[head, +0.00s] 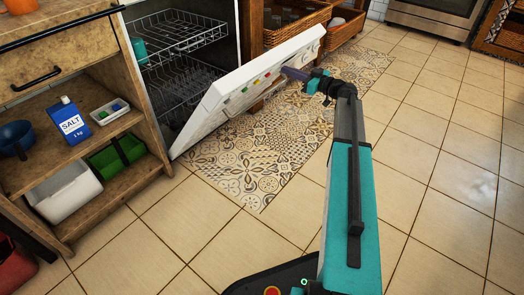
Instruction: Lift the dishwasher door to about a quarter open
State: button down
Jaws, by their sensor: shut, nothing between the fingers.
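The dishwasher door (245,85) is white and stands tilted, partly open, hinged low at the front of the dishwasher. Coloured buttons or marks run along its upper edge. The open dishwasher (150,10) shows wire racks inside. My gripper (287,73) is shut and empty, with its tip at or very near the door's outer upper edge on the right. I cannot tell whether it touches the door. My teal arm reaches up to it from the bottom of the view.
Open wooden shelving (120,130) on the left holds a blue salt box (71,121), a green crate (115,157) and a white bin (66,193). Wicker drawers (297,22) stand behind the door. A patterned mat (255,160) lies on the tiles. The tiled floor at right is clear.

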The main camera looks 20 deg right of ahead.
jog(key=shift+w+a+r, duration=0.3)
jog(key=shift+w+r, duration=0.2)
jog(key=shift+r, duration=0.35)
jog(key=shift+w+a+r, duration=0.35)
jog(key=shift+w+r, duration=0.1)
jog(key=shift+r, duration=0.4)
jog(key=shift+w+a+r, duration=0.3)
jog(key=shift+w+r, duration=0.2)
jog(key=shift+r, duration=0.35)
jog(key=shift+w+a+r+p, duration=0.25)
jog(key=shift+w+r, duration=0.4)
jog(key=shift+r, duration=0.3)
jog(key=shift+w+a+r+p, duration=0.3)
jog(key=shift+w+r, duration=0.4)
jog(key=shift+r, duration=0.25)
jog(key=shift+w+a+r+p, duration=0.25)
jog(key=shift+w+r, duration=0.4)
jog(key=shift+r, duration=0.3)
jog(key=shift+w+a+r, duration=0.9)
jog(key=shift+w+r, duration=0.65)
jog(key=shift+r, duration=0.9)
jog(key=shift+s+a+b+v, duration=0.15)
jog(key=shift+b+v, duration=0.5)
jog(key=shift+v, duration=1.95)
jog(key=shift+s+a+b+v, duration=0.15)
jog(key=shift+b+v, duration=0.5)
jog(key=shift+v, duration=1.9)
jog(key=shift+w, duration=0.1)
